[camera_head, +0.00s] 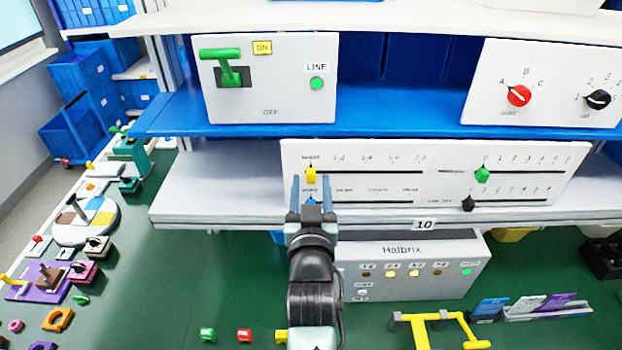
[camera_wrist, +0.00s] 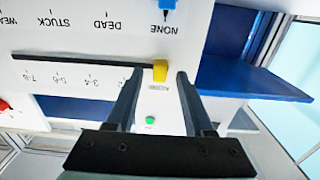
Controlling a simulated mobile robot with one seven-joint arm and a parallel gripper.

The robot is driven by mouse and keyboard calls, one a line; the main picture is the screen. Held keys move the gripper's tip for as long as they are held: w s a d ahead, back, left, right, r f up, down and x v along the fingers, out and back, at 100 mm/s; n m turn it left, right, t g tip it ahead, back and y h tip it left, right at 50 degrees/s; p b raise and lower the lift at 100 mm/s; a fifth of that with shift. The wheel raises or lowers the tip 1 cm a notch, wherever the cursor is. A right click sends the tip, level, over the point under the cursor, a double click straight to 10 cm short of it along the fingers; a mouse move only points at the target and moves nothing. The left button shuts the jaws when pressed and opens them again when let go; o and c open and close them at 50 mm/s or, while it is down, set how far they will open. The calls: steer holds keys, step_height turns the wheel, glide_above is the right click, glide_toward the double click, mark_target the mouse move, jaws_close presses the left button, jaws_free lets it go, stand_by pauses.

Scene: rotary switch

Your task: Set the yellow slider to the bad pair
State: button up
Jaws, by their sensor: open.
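The yellow slider (camera_head: 311,175) sits at the far left end of the upper slot on the white slider panel (camera_head: 370,190). Its end label is too small to read for sure; marks to its right run from 1-2 to 7-8. My gripper (camera_head: 312,184) is open in front of it. In the wrist view, turned upside down, the yellow slider (camera_wrist: 160,70) lies between my two open fingertips (camera_wrist: 157,76), with gaps on both sides. A blue slider (camera_head: 311,201) sits just below, partly hidden by my gripper; it also shows in the wrist view (camera_wrist: 168,5).
The Halbrix box (camera_head: 415,290) below has lamps: two middle ones yellow, the outer pair-lamps brownish, the right one green. Green (camera_head: 482,174) and black (camera_head: 468,204) sliders sit farther right. A panel with a green lever (camera_head: 228,75) stands above.

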steer(key=shift+w, duration=0.35)
jaws_close()
stand_by(1.3)
